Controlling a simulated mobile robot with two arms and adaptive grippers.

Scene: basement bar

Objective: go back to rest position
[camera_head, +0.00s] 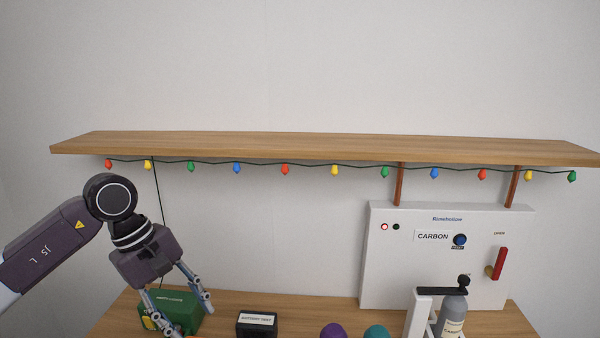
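My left arm comes in from the left, and its gripper (186,316) points down with its two fingers spread apart. The gripper is in front of a green box (186,299) with a label on the counter and hides part of it. I see nothing held between the fingers, though the fingertips are close to the bottom edge of the picture. I cannot tell whether the fingers touch the green box. My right gripper is not in view.
A black labelled box (257,325), a purple round object (333,331) and a teal one (376,332) are on the wooden counter (220,302). A white CARBON panel (385,265) with a red lever (500,263) and a grey bottle (453,312) in a stand are right. A shelf (300,146) with coloured lights hangs above.

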